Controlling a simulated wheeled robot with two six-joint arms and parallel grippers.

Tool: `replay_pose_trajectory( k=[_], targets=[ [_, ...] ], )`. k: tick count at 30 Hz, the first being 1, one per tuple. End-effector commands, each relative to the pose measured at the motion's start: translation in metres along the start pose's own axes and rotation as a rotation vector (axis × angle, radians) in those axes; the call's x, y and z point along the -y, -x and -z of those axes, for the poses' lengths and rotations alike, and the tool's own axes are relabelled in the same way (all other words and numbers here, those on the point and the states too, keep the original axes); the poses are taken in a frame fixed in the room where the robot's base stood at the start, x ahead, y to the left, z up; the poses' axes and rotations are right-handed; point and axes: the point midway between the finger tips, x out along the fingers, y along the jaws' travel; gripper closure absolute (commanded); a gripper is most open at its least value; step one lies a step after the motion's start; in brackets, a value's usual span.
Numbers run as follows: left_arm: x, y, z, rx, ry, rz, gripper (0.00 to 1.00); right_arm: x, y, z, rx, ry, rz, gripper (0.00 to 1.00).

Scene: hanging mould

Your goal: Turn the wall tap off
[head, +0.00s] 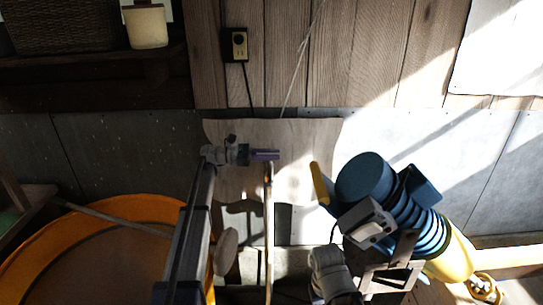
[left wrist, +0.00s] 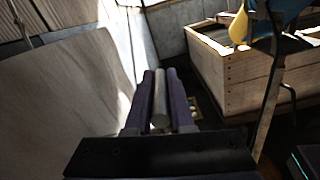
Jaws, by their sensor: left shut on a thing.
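My left gripper (head: 266,155) reaches in from the left in front of a pale board on the wall, its purple fingers pointing right. In the left wrist view the fingers (left wrist: 160,100) are shut on a grey round bar (left wrist: 160,103) lying lengthwise between them. The bar may be the tap's handle, but I cannot make out a tap body or spout. The gripper hides most of what is behind it. I cannot make out my right gripper's fingers.
A pale board (head: 300,150) is behind the gripper. A thin upright pole (head: 268,235) stands just below it. A blue ribbed object (head: 368,180) with yellow parts is at right. An orange round tub (head: 110,207) is at lower left. A wooden crate (left wrist: 235,88) shows in the wrist view.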

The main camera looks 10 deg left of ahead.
Motion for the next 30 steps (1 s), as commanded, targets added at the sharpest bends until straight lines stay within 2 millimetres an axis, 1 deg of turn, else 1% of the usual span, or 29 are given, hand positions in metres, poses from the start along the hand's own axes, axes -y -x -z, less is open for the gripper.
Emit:
replay_pose_trajectory(
  k=[2,3,9,11,18,22,26,30],
  targets=[
    [0.0,-0.001,-0.001,0.003,-0.001,0.004,1.0,0.0,0.0,0.0,0.0,0.0,0.0,0.5],
    [0.0,-0.001,-0.001,0.003,-0.001,0.004,0.78,0.0,0.0,0.0,0.0,0.0,0.0,0.5],
    [0.0,-0.001,0.0,0.002,-0.001,0.003,0.56,0.0,0.0,0.0,0.0,0.0,0.0,0.5],
    [0.0,-0.001,0.0,0.002,-0.001,0.002,0.5,0.0,0.0,0.0,0.0,0.0,0.0,0.5],
    [0.0,0.0,0.0,0.001,0.0,0.001,0.5,0.0,0.0,0.0,0.0,0.0,0.0,0.5],
    [0.0,0.005,0.0,0.001,0.0,0.001,0.5,0.0,0.0,0.0,0.0,0.0,0.0,0.5],
    [0.0,0.018,0.0,0.001,0.0,0.0,0.5,0.0,0.0,0.0,0.0,0.0,0.0,0.5],
    [-0.001,0.039,0.0,0.001,0.0,0.0,0.5,0.0,0.0,0.0,0.0,0.0,0.0,0.5]
  ],
)
